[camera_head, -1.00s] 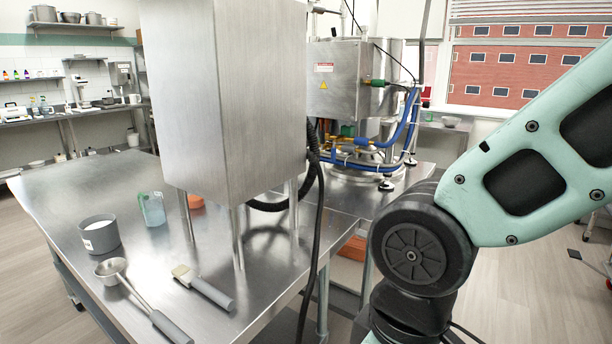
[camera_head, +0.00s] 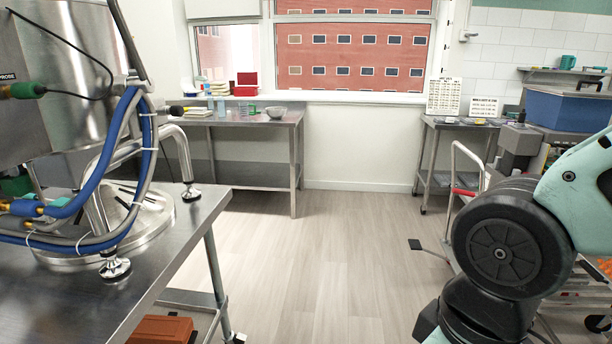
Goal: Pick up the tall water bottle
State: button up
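I cannot make out a tall water bottle for certain in this view. Small pale blue containers (camera_head: 216,105) and a greenish clear vessel (camera_head: 246,110) stand on the steel table by the window. They are too small to identify. My gripper is out of view. Only part of my arm shows at the right edge.
A steel table with a tank, blue hoses (camera_head: 142,150) and metal feet fills the left. A cart (camera_head: 455,200) stands at right. The floor (camera_head: 310,250) between is open.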

aim_at(221, 102)
jog(key=i+l+z, duration=0.2)
jog(key=i, duration=1.8)
jog(key=i+j+u, duration=0.1)
jog(key=i+u, duration=0.2)
jog(key=i, duration=0.35)
jog(key=i+l+u, duration=0.1)
jog(key=i+u, duration=0.2)
jog(key=i, duration=0.35)
jog(key=i+l+u, duration=0.3)
jog(key=i, duration=0.35)
jog(key=i+j+u, duration=0.15)
jog(key=i, duration=0.45)
jog(key=i+j+u, duration=0.15)
jog(key=i, duration=0.4)
jog(key=i+j+z, duration=0.5)
jog(key=i, duration=0.25)
jog(key=i+j+z, duration=0.45)
jog(key=i+j, duration=0.2)
jog(key=i+j+z, duration=0.15)
jog(key=i+j, duration=0.4)
